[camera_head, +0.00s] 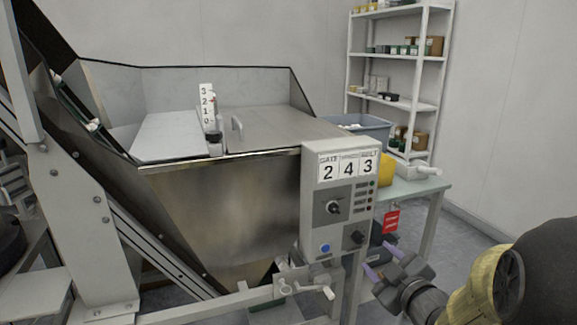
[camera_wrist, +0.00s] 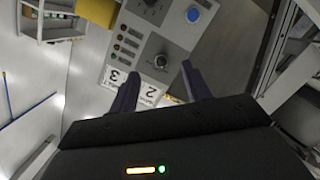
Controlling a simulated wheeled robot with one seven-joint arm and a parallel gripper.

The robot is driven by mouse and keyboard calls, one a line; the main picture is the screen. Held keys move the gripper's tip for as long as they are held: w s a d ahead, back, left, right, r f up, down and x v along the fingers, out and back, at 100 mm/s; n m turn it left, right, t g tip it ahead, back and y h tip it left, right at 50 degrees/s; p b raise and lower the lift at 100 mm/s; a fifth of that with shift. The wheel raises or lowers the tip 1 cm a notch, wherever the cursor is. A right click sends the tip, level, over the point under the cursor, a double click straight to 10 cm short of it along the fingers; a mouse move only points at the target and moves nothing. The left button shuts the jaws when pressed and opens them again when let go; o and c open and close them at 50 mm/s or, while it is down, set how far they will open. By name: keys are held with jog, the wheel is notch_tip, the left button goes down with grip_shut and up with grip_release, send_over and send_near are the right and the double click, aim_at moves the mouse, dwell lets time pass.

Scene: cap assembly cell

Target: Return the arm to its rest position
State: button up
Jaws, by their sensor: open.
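My gripper (camera_head: 378,259) is at the lower right in the head view, in front of and below the control box (camera_head: 319,215). Its two purple-grey fingers are apart with nothing between them. In the wrist view my gripper (camera_wrist: 159,78) also shows open and empty, with the control box (camera_wrist: 186,40) beyond the fingers. The box carries the digits 2 4 3, a black knob and a blue button. I cannot tell the exact gap between the fingers and the box. My arm extends in from the right edge.
A metal hopper (camera_head: 220,205) with a numbered scale (camera_head: 208,105) fills the left and middle. A green-topped table (camera_head: 424,187) with a red tag (camera_head: 392,221) stands behind the box. A white shelf (camera_head: 404,103) stands at the back right. Open floor (camera_head: 478,240) shows at the right.

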jog(key=s+a+f+m+g+h+p, duration=0.4)
jog(key=s+a+f+m+g, duration=0.2)
jog(key=s+f+m+g, duration=0.6)
notch_tip(320, 180, up, 39)
jog(key=s+n+g+p, duration=0.1)
jog(key=s+p, duration=0.1)
jog(key=p, duration=3.5)
jog(key=shift+a+y+p, duration=0.3)
jog(key=shift+p, duration=0.1)
jog(key=shift+c, duration=1.3)
jog(key=shift+s, duration=0.1)
